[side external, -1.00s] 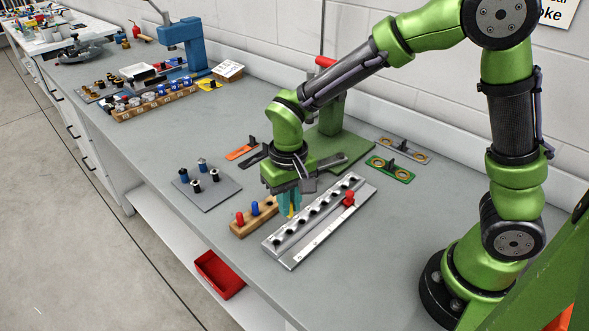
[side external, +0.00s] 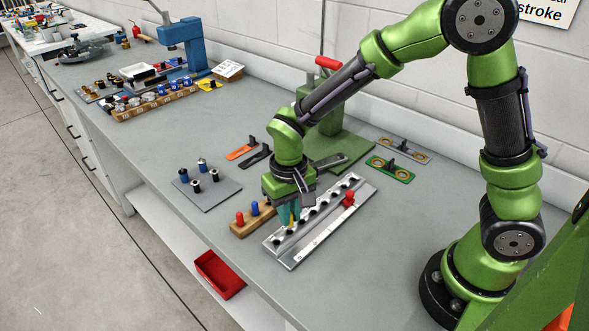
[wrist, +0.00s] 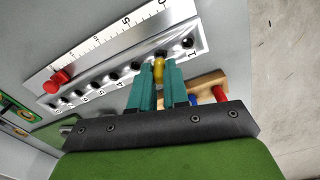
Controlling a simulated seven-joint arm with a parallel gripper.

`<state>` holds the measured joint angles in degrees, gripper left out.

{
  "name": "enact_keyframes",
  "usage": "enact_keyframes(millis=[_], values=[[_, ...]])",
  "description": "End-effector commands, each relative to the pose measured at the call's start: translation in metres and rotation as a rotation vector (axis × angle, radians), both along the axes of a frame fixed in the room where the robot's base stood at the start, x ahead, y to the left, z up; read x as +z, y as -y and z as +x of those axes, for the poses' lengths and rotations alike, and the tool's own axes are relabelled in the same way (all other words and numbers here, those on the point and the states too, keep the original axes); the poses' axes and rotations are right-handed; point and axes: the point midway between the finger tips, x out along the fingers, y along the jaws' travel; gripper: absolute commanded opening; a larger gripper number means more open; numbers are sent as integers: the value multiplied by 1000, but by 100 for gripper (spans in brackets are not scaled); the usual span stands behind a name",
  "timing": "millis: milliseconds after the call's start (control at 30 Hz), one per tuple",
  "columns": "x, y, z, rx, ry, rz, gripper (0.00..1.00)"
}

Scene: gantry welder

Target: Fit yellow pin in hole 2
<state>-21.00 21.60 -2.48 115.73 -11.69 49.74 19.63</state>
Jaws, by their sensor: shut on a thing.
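My gripper (wrist: 158,85), with teal fingers, is shut on the yellow pin (wrist: 159,68), whose lower end points at the metal hole strip (side external: 340,190). In the side view the yellow pin (side external: 291,221) shows just below the fingers, over the near end of the strip. In the wrist view the strip (wrist: 203,47) has a row of dark holes, with a 1 marked at its right end.
A wooden block (side external: 238,232) with red and blue pins stands close left of my gripper. A red knob (side external: 348,198) sticks up from the strip's far part. A green press base (side external: 345,152) stands behind. Orange, black and green flat parts lie around it.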

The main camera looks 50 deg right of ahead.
Motion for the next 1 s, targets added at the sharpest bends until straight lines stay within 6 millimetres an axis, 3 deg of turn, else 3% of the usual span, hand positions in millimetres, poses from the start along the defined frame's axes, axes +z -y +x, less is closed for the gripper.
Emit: enact_keyframes(millis=[1000], values=[[-19,0,0,0,-1,0,0]])
